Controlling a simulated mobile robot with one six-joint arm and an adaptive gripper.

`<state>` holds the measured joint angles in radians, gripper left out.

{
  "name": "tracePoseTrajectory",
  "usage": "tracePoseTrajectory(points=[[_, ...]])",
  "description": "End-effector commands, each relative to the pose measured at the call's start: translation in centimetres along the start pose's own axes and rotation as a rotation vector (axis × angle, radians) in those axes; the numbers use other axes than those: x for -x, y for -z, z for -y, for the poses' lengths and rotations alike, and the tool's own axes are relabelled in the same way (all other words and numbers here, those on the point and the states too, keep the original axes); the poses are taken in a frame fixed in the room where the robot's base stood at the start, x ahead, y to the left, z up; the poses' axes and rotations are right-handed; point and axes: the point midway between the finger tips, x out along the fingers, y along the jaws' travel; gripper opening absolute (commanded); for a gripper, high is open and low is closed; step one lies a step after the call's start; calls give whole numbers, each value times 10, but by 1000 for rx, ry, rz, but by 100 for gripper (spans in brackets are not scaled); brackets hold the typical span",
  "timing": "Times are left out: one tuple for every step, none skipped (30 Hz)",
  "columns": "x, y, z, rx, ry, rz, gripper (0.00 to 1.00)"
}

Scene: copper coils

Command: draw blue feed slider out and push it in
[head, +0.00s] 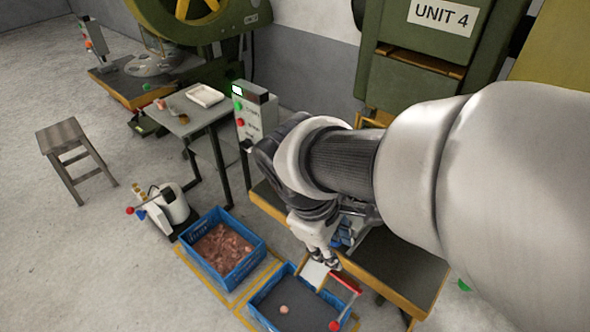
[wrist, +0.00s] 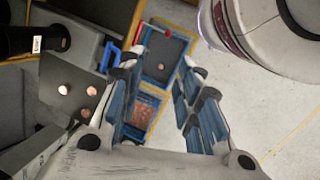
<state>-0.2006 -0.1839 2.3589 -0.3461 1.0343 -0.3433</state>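A blue bar-like handle (wrist: 109,56) shows in the wrist view beside the grey press plate, just left of my left finger; it looks like the feed slider's grip. In the head view a blue part (head: 343,233) shows partly behind my gripper at the press table, and my arm hides much of it. My gripper (wrist: 163,70) points down with its fingers spread apart and nothing between them. In the head view my gripper (head: 325,258) is above the table's front edge. I cannot tell whether a finger touches the blue handle.
A blue crate (head: 262,300) holds one copper piece; a red handle (head: 346,283) is at its edge. Another blue crate (head: 190,243) holds many copper pieces. Copper discs (wrist: 63,89) lie on the grey plate (wrist: 62,108). A control box (head: 256,118) stands behind.

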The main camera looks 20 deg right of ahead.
Motion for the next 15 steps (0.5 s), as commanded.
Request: tracePoseTrajectory(points=[[-4, 7, -4, 107, -7, 65, 32], [-7, 11, -7, 169, -13, 98, 32], [-11, 16, -10, 252, -22, 142, 32], [-15, 20, -12, 315, -28, 175, 32], [-18, 24, -15, 377, -34, 209, 32], [-23, 31, -18, 461, -41, 254, 32], [-27, 35, -20, 524, -47, 287, 32], [-31, 40, -21, 587, -52, 320, 32], [-37, 46, -23, 671, -58, 366, 32], [-41, 52, -25, 734, -62, 400, 32], [-46, 57, -26, 798, -65, 433, 32], [-52, 64, -27, 882, -70, 478, 32], [-57, 69, -27, 946, -73, 513, 32], [-62, 74, -27, 1008, -76, 548, 32], [-70, 82, -27, 1093, -79, 594, 32]])
